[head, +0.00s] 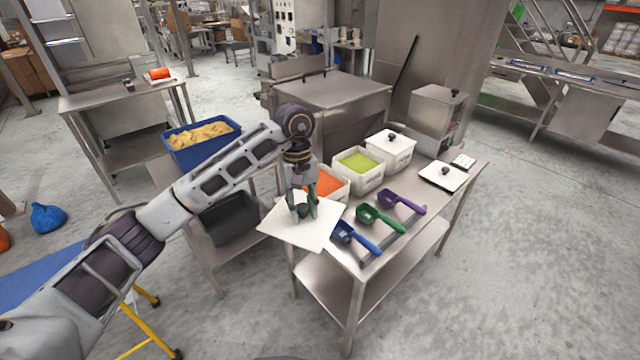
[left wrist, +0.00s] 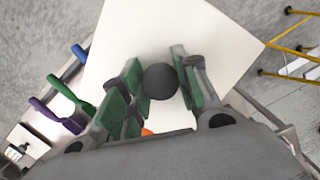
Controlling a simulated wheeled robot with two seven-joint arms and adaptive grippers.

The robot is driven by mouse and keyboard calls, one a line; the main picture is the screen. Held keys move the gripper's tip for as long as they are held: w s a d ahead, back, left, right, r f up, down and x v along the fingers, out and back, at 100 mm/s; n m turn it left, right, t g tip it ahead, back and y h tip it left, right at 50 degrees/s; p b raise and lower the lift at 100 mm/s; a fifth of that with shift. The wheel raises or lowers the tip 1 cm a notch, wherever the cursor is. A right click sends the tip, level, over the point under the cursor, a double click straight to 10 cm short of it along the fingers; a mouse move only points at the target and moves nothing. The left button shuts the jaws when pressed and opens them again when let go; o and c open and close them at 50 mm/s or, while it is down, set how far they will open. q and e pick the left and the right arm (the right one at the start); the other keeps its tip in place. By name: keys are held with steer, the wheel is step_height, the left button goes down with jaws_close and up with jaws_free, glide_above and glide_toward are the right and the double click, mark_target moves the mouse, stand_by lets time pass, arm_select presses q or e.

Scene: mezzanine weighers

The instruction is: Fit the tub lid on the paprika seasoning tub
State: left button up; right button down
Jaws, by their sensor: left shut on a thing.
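My left gripper (head: 303,211) is shut on the dark round knob (left wrist: 160,82) of the white square tub lid (head: 318,234). The lid is held in the air, slightly tilted in the head view, over the front left corner of the steel table; it fills much of the left wrist view (left wrist: 205,35). The paprika tub (head: 341,192), white with orange seasoning, stands open on the table just behind the lid, partly hidden by the lid and gripper. A bit of orange shows below the knob in the left wrist view. The lid is apart from the tub's rim. My right gripper is not in view.
Beside the paprika tub stand an open tub of green seasoning (head: 374,181) and a lidded white tub (head: 403,155). Blue (head: 362,242), green (head: 385,220) and purple (head: 405,202) scoops lie in front. Another knobbed lid-like plate (head: 436,180) lies at right. A blue crate (head: 198,156) stands left.

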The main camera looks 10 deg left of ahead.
arm_select(q)
steer(key=n, duration=0.3)
steer(key=shift+s+a+r, duration=0.15)
steer(key=shift+s+r, duration=0.1)
steer(key=shift+r, duration=0.05)
steer(key=n, duration=0.3)
steer(key=shift+s+a+t+h, duration=0.1)
steer(key=shift+s+t+h, duration=0.2)
steer(key=shift+t, duration=0.1)
steer(key=n, duration=0.4)
steer(key=shift+s+a+n+t, duration=0.2)
steer(key=shift+n+t, duration=0.1)
steer(key=shift+n, duration=0.9)
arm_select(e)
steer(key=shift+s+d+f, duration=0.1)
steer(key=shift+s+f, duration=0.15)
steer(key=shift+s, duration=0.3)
arm_select(q)
steer(key=shift+n, duration=0.4)
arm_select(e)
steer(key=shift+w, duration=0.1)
